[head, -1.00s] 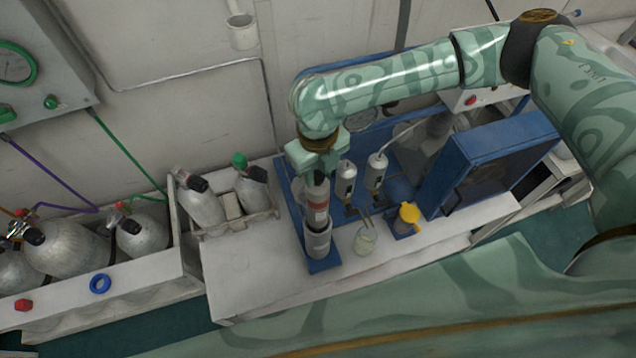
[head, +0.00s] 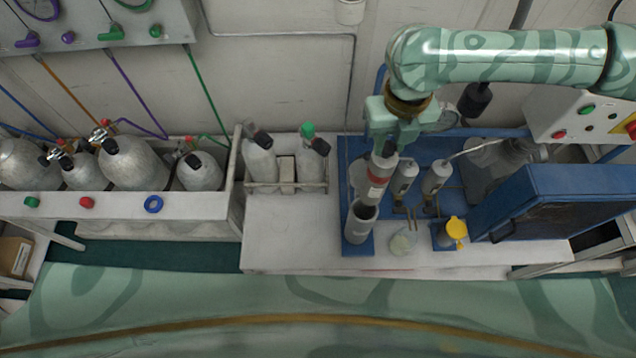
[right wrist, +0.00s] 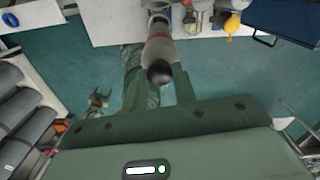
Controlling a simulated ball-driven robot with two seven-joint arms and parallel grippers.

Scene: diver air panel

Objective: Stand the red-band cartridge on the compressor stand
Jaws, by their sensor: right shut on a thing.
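The red-band cartridge (head: 378,180) is a grey cylinder with a red band and a dark top, seen also in the right wrist view (right wrist: 160,50). My right gripper (head: 389,138) is shut on its upper part; in the right wrist view the fingers (right wrist: 158,82) flank its dark end. The cartridge leans slightly in the head view, its lower end by the mouth of a grey open cup (head: 358,228). The cup stands on the blue compressor stand (head: 362,249). I cannot tell whether cartridge and cup touch.
Two small grey filters (head: 404,178) stand just right of the cartridge. A glass jar (head: 403,242) and a yellow-capped item (head: 456,230) are in front. A blue hinged box (head: 550,205) stands right. A rack of bottles (head: 290,188) is left; the white bench front-left is clear.

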